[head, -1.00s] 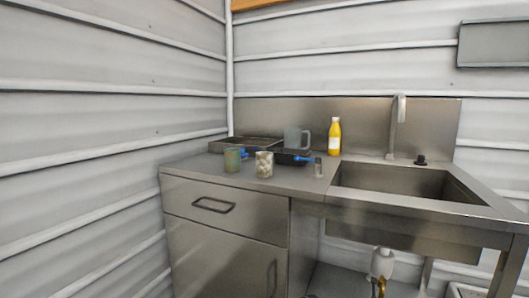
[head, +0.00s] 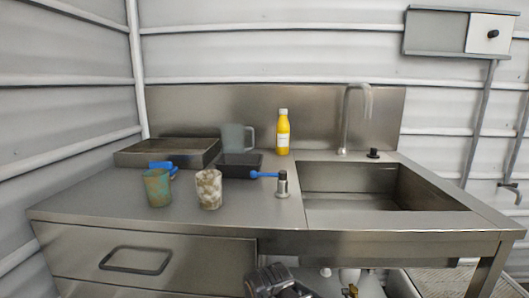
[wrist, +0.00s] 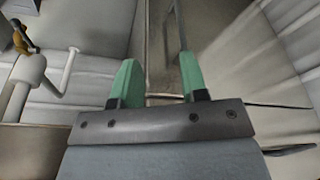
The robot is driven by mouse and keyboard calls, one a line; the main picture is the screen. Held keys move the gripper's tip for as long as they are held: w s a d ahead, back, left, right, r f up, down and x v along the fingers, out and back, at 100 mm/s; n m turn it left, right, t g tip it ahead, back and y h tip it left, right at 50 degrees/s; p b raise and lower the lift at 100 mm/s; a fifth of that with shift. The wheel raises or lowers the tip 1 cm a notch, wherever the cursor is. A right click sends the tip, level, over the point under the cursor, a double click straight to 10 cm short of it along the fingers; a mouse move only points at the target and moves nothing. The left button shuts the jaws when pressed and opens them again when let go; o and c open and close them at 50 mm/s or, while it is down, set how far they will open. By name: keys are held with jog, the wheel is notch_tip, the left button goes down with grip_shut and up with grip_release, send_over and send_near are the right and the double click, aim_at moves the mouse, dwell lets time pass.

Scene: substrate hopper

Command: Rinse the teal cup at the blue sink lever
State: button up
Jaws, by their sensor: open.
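The teal cup (head: 158,188), worn with brownish patches, stands upright on the steel counter, left of the sink. The blue lever (head: 265,174) sticks out to the left from a short metal fitting (head: 283,186) at the sink's left edge. The steel sink basin (head: 350,185) looks empty, with a curved tap (head: 347,118) behind it. My gripper (wrist: 160,84) shows in the wrist view with its two green fingers apart and nothing between them. It is away from the cup, which does not show in the wrist view.
A speckled white cup (head: 208,189) stands close right of the teal cup. A blue item (head: 162,166) is partly hidden behind the teal cup. A shallow tray (head: 168,152), a dark tray (head: 240,166), a grey mug (head: 237,138) and a yellow bottle (head: 283,133) stand behind. The counter's front is clear.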

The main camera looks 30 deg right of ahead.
notch_tip(320, 180, up, 19)
jog(key=w+p, duration=0.2)
jog(key=p, duration=1.3)
notch_tip(320, 180, up, 22)
jog(key=n+g+y+p, duration=0.1)
jog(key=n+g+p, duration=0.4)
jog(key=n+p, duration=1.05)
send_over(268, 174)
jog(key=w+p, duration=0.3)
jog(key=w, duration=0.1)
jog(key=m, duration=0.4)
jog(key=shift+n, duration=0.25)
jog(key=x, duration=1.2)
jog(key=shift+w+a+f, duration=0.2)
jog(key=shift+w+f, duration=0.05)
jog(key=shift+f, duration=0.2)
grip_shut()
